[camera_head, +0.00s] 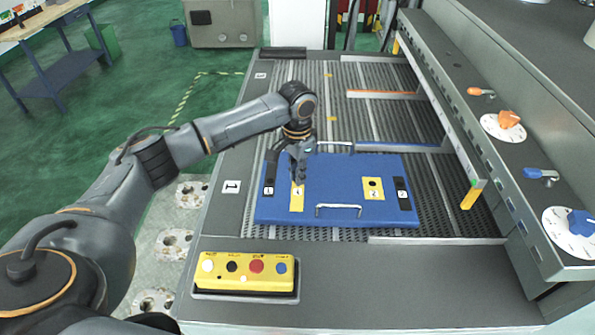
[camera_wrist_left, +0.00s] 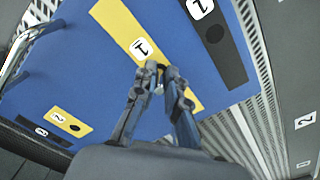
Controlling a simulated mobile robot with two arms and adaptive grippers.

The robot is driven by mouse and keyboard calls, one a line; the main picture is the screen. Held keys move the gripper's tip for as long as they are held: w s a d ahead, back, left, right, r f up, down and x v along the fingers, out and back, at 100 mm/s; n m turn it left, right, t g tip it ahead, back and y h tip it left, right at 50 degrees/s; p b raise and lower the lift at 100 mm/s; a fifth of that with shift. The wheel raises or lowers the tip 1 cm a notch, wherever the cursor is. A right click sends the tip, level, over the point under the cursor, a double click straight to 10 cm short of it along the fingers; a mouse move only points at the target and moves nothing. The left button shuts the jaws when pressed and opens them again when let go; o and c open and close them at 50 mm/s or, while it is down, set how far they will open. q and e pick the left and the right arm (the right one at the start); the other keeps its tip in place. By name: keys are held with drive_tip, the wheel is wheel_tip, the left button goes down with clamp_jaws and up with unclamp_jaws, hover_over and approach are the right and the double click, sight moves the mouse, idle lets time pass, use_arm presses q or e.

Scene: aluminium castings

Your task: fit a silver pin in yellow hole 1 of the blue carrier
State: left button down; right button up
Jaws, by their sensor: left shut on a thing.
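The blue carrier (camera_head: 335,185) lies flat on the slotted conveyor bed. It has a yellow strip marked 1 (camera_head: 297,202) on its left and a yellow strip marked 2 (camera_head: 373,189) with a dark hole on its right. My left gripper (camera_head: 299,180) points down over yellow strip 1. In the left wrist view, the gripper (camera_wrist_left: 159,78) is shut on a small silver pin (camera_wrist_left: 159,89), mostly hidden between the fingers. Yellow hole 1 is hidden by the fingers, so I cannot tell whether the pin is in it. My right gripper is not in view.
Black strips (camera_head: 404,192) flank the yellow ones. Metal handles (camera_head: 339,207) stand up at the carrier's front and back edges. A yellow button box (camera_head: 245,271) sits in front on the grey ledge. A sloped panel with knobs (camera_head: 509,118) rises on the right.

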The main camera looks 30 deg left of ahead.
use_arm(q)
drive_tip(key=shift+f, duration=0.1)
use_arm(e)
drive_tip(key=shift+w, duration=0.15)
use_arm(q)
drive_tip(key=c, duration=1.4)
unclamp_jaws()
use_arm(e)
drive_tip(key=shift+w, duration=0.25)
use_arm(q)
drive_tip(key=shift+r, duration=0.45)
wheel_tip(320, 180, up, 11)
drive_tip(key=b, duration=0.4)
drive_tip(key=shift+r+b, duration=0.2)
drive_tip(key=shift+b, duration=0.15)
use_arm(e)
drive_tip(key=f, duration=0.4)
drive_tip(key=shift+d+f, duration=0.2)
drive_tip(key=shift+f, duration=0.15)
use_arm(q)
drive_tip(key=shift+f, duration=0.1)
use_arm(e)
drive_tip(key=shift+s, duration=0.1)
